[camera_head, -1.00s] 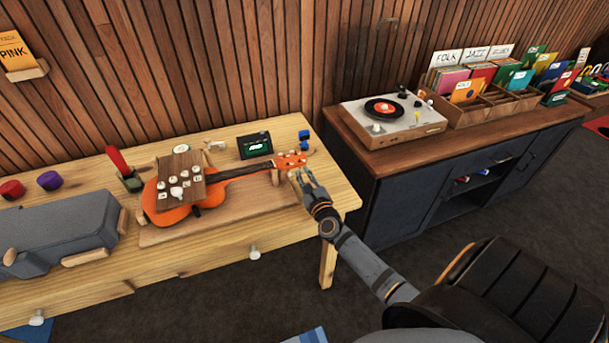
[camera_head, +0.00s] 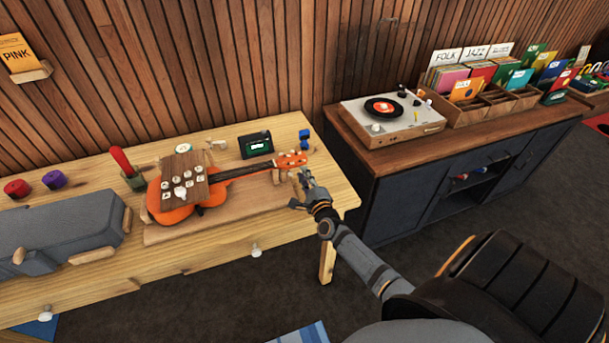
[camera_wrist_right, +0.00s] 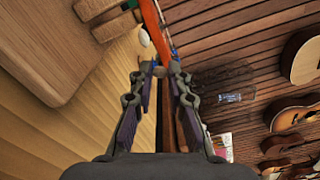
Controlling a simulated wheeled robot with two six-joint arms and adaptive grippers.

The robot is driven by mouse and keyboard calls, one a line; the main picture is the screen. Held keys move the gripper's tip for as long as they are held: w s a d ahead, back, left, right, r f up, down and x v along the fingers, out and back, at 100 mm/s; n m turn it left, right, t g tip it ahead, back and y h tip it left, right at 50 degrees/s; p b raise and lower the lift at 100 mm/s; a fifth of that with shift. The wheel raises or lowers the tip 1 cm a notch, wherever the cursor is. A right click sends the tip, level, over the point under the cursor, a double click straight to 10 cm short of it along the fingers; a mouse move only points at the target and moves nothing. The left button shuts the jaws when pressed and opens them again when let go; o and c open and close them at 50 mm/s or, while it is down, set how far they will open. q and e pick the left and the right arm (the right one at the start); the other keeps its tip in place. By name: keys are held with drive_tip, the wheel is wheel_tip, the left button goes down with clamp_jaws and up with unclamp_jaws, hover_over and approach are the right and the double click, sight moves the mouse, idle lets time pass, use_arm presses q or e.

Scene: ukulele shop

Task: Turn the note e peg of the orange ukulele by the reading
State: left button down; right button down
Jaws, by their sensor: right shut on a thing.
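The orange ukulele (camera_head: 172,215) lies on a wooden board on the workbench, its headstock (camera_head: 291,160) toward the right. My right gripper (camera_head: 304,178) is at the near side of the headstock. In the right wrist view, my right gripper (camera_wrist_right: 160,72) has its fingertips closed together at a small peg, beside the orange headstock (camera_wrist_right: 155,25). My left gripper is not in view.
A grey case (camera_head: 60,232) lies at the bench's left, with red (camera_head: 17,188) and purple (camera_head: 54,180) round items behind it. A small blue item (camera_head: 304,136) sits past the headstock. A record player (camera_head: 391,115) stands on the dark cabinet to the right.

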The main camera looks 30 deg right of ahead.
drive_tip(key=shift+n, duration=0.3)
idle(0.4)
drive_tip(key=c, duration=1.6)
unclamp_jaws()
drive_tip(key=shift+o, duration=0.2)
drive_tip(key=v, duration=1.2)
